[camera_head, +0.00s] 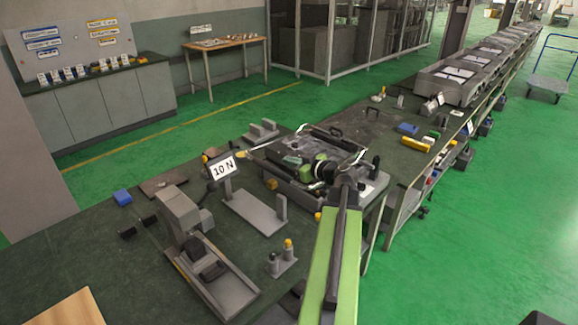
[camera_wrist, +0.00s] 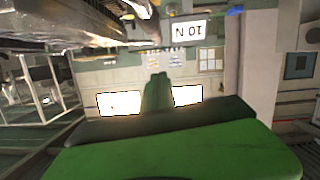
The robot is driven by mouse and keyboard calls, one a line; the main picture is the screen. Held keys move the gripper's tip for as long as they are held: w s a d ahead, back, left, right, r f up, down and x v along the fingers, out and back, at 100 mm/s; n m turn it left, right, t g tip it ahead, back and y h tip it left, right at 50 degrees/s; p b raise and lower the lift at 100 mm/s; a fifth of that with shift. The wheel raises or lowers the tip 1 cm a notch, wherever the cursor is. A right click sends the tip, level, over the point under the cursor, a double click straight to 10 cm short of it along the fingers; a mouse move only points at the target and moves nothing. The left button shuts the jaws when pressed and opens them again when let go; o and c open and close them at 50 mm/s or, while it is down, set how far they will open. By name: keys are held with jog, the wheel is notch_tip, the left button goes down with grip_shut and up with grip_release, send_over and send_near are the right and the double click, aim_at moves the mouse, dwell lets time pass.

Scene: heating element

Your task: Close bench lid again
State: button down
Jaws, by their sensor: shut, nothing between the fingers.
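A low grey box-like unit (camera_head: 284,188) stands on the dark green bench near the picture's centre. A dark flat panel with a raised frame (camera_head: 335,134) is on top of it and looks like the lid. My arm covers its near right part, so I cannot tell how far it is open. My gripper (camera_head: 310,170), with green parts, is over the near side of this unit. Its fingers look shut and empty, and contact with the panel is unclear. In the wrist view a large green part of my gripper fills the bottom, and the lid is not clearly recognisable.
A tilted "10 N" display (camera_head: 223,168) stands just left of the unit, with a grey bracket (camera_head: 255,212) in front.

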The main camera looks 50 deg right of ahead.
jog(key=b, duration=0.1)
send_over(278, 171)
jog(key=shift+s+a+f, duration=0.1)
jog(key=shift+s+f, duration=0.05)
jog(key=shift+f, duration=0.3)
jog(key=shift+s+a+f, duration=0.1)
jog(key=shift+s+f, duration=0.05)
jog(key=shift+f, duration=0.3)
jog(key=f+b, duration=0.2)
jog(key=b, duration=0.1)
jog(key=shift+w+d+f, duration=0.1)
jog(key=shift+w+f, duration=0.15)
jog(key=shift+f, duration=0.15)
jog(key=shift+s+d+f+b, duration=0.1)
jog(key=shift+f+b, duration=0.45)
jog(key=shift+b, duration=0.05)
